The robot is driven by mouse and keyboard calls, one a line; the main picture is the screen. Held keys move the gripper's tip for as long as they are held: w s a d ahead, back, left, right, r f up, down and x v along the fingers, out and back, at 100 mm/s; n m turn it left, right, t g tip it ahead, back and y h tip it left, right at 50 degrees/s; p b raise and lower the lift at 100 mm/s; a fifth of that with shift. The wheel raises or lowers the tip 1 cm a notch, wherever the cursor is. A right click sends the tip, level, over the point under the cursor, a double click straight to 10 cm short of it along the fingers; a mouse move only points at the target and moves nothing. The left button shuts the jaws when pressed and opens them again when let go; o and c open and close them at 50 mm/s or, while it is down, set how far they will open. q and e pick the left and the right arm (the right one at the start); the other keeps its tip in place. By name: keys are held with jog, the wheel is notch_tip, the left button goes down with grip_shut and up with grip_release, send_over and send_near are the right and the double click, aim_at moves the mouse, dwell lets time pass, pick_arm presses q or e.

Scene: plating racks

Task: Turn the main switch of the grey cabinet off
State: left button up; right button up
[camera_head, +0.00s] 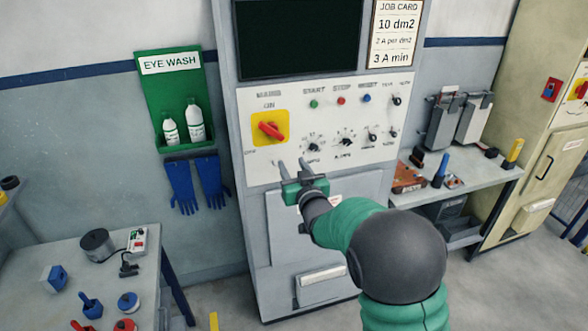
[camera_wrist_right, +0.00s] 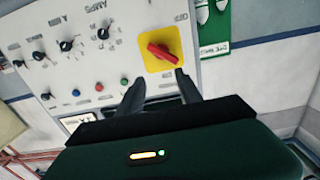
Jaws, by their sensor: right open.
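The grey cabinet (camera_head: 300,220) stands in the middle of the head view with a white control panel. Its main switch is a red handle (camera_head: 271,131) on a yellow plate (camera_head: 262,143), below the label ON; a label that seems to read OFF sits lower left. The handle lies slanted, upper left to lower right. In the right wrist view the red handle (camera_wrist_right: 162,52) is just beyond my fingertips. My right gripper (camera_head: 290,164) is open and empty, below the switch and apart from it. My left gripper is not in view.
Several small buttons and black knobs (camera_head: 346,141) sit right of the switch. An eye wash station (camera_head: 172,100) and blue gloves (camera_head: 197,183) hang left of the cabinet. A bench with tools (camera_head: 500,172) stands right, a table (camera_head: 60,255) lower left.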

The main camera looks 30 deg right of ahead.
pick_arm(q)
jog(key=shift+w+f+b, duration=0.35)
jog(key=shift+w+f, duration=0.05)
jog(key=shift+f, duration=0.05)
pick_arm(e)
jog(key=shift+w+f, duration=0.15)
jog(key=shift+w, duration=0.2)
pick_arm(q)
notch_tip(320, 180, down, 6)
jog(key=b, duration=0.5)
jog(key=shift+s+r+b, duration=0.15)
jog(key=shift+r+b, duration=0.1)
jog(key=shift+b, duration=0.05)
pick_arm(e)
jog(key=v, duration=1.6)
jog(key=shift+s, duration=0.35)
jog(key=shift+o, duration=0.5)
jog(key=shift+a+f, duration=0.1)
